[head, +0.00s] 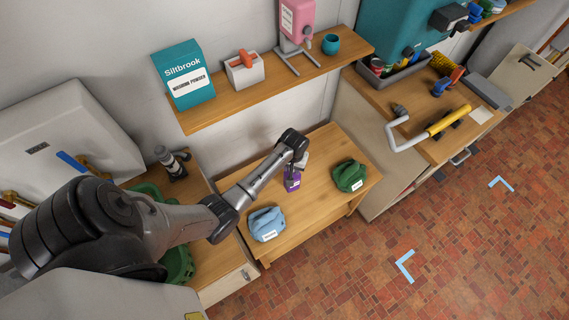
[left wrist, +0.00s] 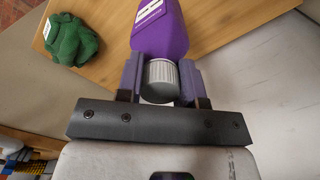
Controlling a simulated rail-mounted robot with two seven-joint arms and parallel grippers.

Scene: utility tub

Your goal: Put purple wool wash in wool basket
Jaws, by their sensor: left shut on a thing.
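The purple wool wash bottle (head: 292,181) has a pale label and a light grey cap; it stands out over the wooden table between a blue and a green item. My left gripper (head: 302,160) is shut on it at the cap. In the left wrist view the grey cap (left wrist: 161,80) sits between the two fingers of the gripper (left wrist: 160,82). I cannot tell whether the bottle's base touches the table.
A wooden shelf (head: 245,90) above the table holds a teal washing powder box (head: 183,74), a caddy (head: 245,70) and a pink dispenser (head: 296,20). A green tub (head: 178,262) is partly behind my arm. Table space around the bottle is clear.

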